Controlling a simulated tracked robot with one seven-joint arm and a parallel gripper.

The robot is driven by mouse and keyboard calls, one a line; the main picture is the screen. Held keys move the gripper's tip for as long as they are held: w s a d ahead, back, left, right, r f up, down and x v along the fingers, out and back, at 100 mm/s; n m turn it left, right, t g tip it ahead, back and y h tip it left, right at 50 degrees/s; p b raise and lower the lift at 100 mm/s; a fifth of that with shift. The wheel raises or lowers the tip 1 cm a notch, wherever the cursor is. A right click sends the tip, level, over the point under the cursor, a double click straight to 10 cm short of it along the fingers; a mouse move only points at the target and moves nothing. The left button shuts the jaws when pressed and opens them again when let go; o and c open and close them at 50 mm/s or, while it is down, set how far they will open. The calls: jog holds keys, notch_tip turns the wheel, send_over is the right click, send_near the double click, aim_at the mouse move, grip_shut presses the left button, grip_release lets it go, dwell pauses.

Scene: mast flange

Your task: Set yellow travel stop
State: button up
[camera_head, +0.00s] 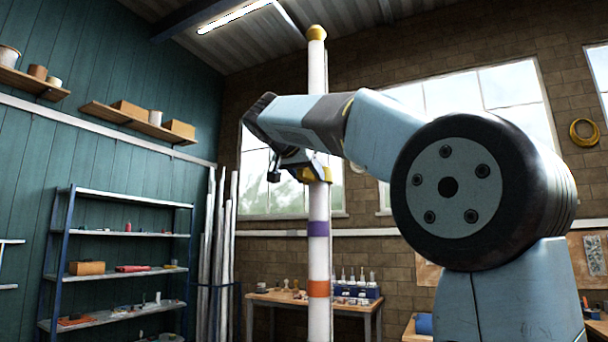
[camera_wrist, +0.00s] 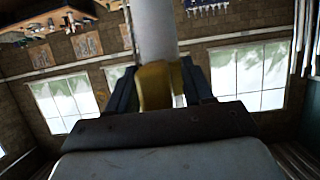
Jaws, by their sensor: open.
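A white upright mast (camera_head: 318,205) stands in the middle of the head view, and it also shows in the wrist view (camera_wrist: 152,30). The yellow travel stop (camera_head: 321,174) sits on the mast above a purple band, partly hidden by my gripper (camera_head: 298,168). In the wrist view, the yellow stop (camera_wrist: 153,84) lies between the two dark fingers of my open gripper (camera_wrist: 160,82). One finger is on each side of it; I cannot tell whether they touch it. The stop's lower part is hidden behind the gripper body.
The mast carries a purple band (camera_head: 318,229), an orange band (camera_head: 318,289) and a yellow cap (camera_head: 317,33). A workbench (camera_head: 265,298) with small items stands behind it. Pale poles (camera_head: 222,240) and a shelf rack (camera_head: 120,235) stand at left. Space around the upper mast looks clear.

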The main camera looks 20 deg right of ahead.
grip_shut()
dwell(0.4)
